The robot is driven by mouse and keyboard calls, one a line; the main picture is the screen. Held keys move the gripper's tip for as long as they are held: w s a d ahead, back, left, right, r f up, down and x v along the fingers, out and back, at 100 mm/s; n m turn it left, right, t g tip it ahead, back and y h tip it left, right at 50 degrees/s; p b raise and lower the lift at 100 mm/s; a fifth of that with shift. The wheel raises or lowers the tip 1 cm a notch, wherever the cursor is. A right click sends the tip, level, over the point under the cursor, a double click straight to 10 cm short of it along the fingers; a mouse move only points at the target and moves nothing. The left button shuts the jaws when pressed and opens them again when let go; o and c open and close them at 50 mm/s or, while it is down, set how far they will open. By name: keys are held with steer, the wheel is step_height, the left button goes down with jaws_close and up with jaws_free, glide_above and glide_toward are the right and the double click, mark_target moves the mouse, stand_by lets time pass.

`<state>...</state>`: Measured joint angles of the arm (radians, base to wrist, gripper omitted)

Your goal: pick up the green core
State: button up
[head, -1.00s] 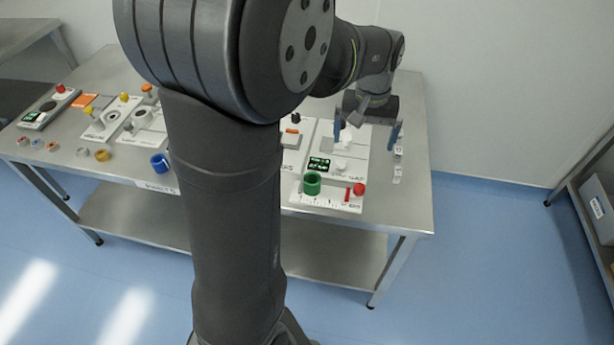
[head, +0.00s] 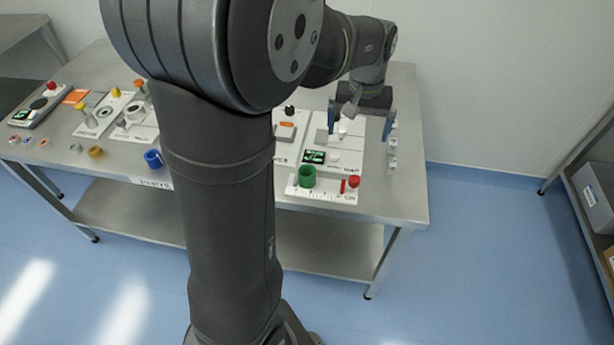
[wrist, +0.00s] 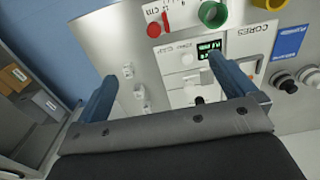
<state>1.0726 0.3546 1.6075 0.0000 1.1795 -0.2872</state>
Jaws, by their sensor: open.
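The green core (head: 307,177) is a short hollow cylinder on the front of the white panel, by the ruler strip.
A red knob (head: 354,181) and a small green display (head: 313,157) sit near the core. A blue core (head: 153,159) stands left at the table's front edge. Small white pieces (head: 392,155) line the right side. Several other devices stand at the left.

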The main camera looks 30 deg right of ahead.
steer(key=shift+c, duration=0.2)
steer(key=c, duration=1.5)
steer(key=m, duration=0.4)
glide_above(301, 168)
steer(key=f, duration=1.2)
steer(key=shift+a+f, duration=0.25)
steer(key=shift+f, duration=0.15)
steer(key=shift+d+f, duration=0.2)
steer(key=shift+f, duration=2.55)
